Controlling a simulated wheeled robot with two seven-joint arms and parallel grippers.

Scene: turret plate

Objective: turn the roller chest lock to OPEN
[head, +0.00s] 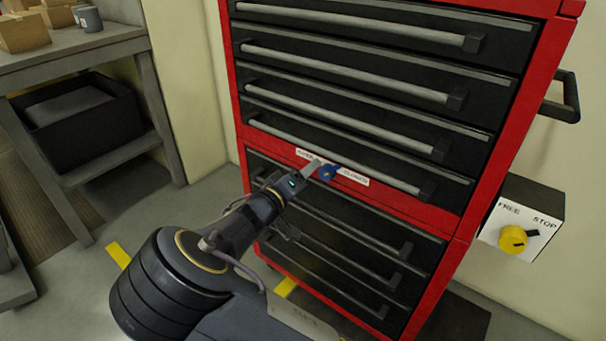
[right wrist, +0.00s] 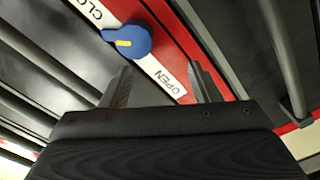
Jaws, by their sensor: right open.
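The blue lock knob (head: 327,173) sits on a white label strip on the red roller chest (head: 450,225). In the right wrist view the knob (right wrist: 137,38) has a yellow mark on its left side, near the partly seen CLOSED lettering (right wrist: 110,32). The OPEN lettering (right wrist: 173,82) is at the strip's other end. My right gripper (right wrist: 162,82) is open and empty, its fingers apart. The knob appears beyond the fingertips, nearer the left finger, not between them. In the head view my right gripper (head: 312,170) is beside the knob. My left gripper is not in view.
Long grey drawer handles (head: 345,130) run above and below the label. A box with a yellow knob (head: 512,238), marked FREE and STOP, is at the right. A grey workbench (head: 75,45) with cartons stands at the left. Bare floor lies between bench and chest.

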